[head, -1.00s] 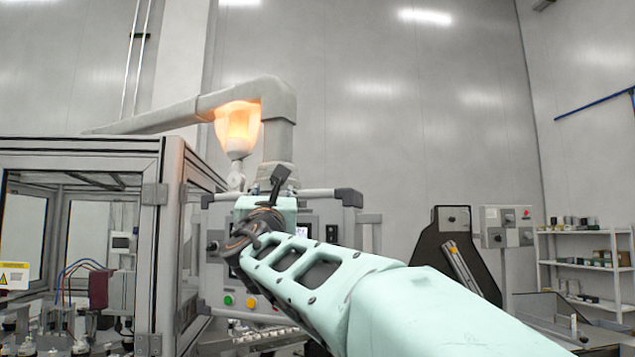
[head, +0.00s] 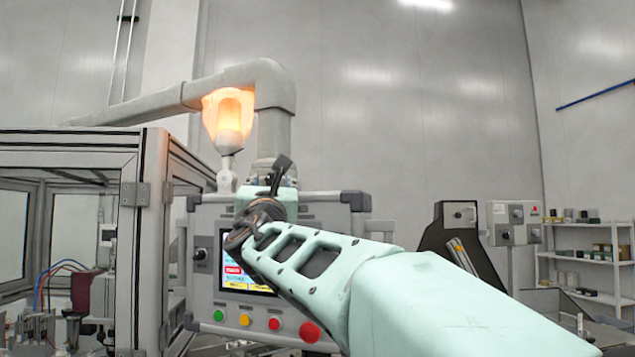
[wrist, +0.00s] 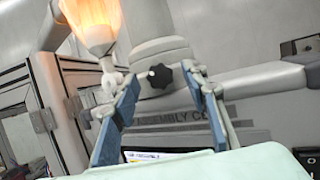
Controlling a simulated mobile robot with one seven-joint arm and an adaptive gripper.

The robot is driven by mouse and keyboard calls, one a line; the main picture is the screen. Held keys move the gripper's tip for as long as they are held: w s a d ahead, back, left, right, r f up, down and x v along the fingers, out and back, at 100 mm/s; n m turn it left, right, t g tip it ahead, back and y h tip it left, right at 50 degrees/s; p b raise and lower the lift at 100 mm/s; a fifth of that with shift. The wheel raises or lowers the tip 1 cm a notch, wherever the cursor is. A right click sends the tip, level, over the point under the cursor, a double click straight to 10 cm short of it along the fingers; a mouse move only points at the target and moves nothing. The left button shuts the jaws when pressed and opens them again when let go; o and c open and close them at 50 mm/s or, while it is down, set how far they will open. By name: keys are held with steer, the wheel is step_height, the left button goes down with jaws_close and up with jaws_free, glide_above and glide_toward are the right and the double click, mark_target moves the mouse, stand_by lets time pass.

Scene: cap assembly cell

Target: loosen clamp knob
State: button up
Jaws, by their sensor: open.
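The clamp knob (wrist: 160,75) is a black lobed knob with a pale centre, on the side of a thick grey post (wrist: 163,42) in the wrist view. My gripper (wrist: 161,80) has its two blue-grey fingers spread wide, one on each side of the knob in the picture. Nothing is between the fingertips that they touch, as far as I can tell. How far the knob lies from the tips is unclear. In the head view, my arm rises toward the post (head: 273,135), and the knob cannot be made out there.
A lit orange lamp (head: 228,120) hangs left of the post, close to the left finger in the wrist view. Below is a control panel (head: 335,215) with a screen (head: 236,268) and coloured buttons. A framed glass enclosure (head: 128,235) stands left. Shelves (head: 590,258) stand far right.

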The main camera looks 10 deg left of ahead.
steer(key=shift+s, duration=0.15)
steer(key=shift+c, duration=0.9)
jaws_close()
steer(key=shift+d+n+b, duration=0.15)
steer(key=shift+n+b, duration=0.3)
steer(key=shift+n, duration=0.05)
steer(key=shift+d+r+n+g+y+b, duration=0.15)
steer(key=shift+n+g+y+b, duration=0.6)
steer(key=shift+n, duration=2.4)
steer(key=shift+d+r+n+g+y, duration=0.15)
steer(key=shift+n+g+y, duration=1.15)
steer(key=shift+n, duration=1.9)
steer(key=shift+d+r+n+g+y+b, duration=0.15)
steer(key=shift+n+g+y+b, duration=0.55)
steer(key=shift+n, duration=2.45)
steer(key=shift+g+y+p, duration=0.25)
steer(key=shift+y+p, duration=0.1)
